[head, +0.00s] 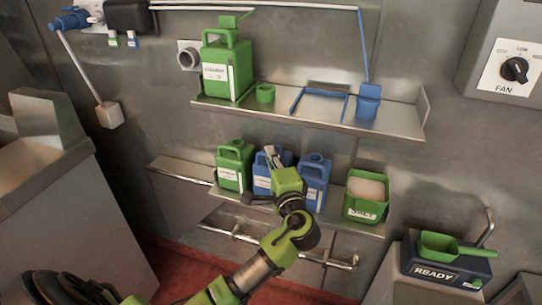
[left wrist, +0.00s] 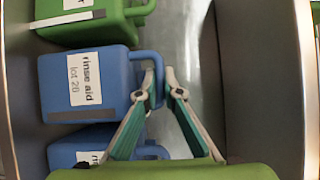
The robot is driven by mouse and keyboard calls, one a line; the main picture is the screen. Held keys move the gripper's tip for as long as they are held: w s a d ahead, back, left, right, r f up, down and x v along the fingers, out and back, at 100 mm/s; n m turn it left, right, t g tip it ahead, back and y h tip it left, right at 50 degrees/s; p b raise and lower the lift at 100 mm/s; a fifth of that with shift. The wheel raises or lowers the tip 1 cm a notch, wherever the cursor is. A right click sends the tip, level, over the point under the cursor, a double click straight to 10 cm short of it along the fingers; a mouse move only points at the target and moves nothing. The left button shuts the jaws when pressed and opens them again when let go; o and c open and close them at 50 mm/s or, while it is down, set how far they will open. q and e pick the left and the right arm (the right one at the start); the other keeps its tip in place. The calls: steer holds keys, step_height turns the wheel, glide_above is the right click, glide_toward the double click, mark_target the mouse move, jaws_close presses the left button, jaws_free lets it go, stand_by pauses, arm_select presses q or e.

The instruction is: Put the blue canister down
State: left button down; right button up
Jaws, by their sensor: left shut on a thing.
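A blue canister (head: 261,184) is on the lower shelf (head: 340,222), between a green canister (head: 232,168) and a second blue canister (head: 315,180). My right gripper is not in view.
A green bin (head: 364,204) stands at the shelf's right end. A green scoop (head: 440,246) is at lower right.

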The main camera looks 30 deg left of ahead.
arm_select(q)
steer(key=c, duration=2.2)
jaws_free()
steer(key=shift+f, duration=0.1)
steer(key=shift+b+v, duration=0.75)
steer(key=shift+v, duration=5.3)
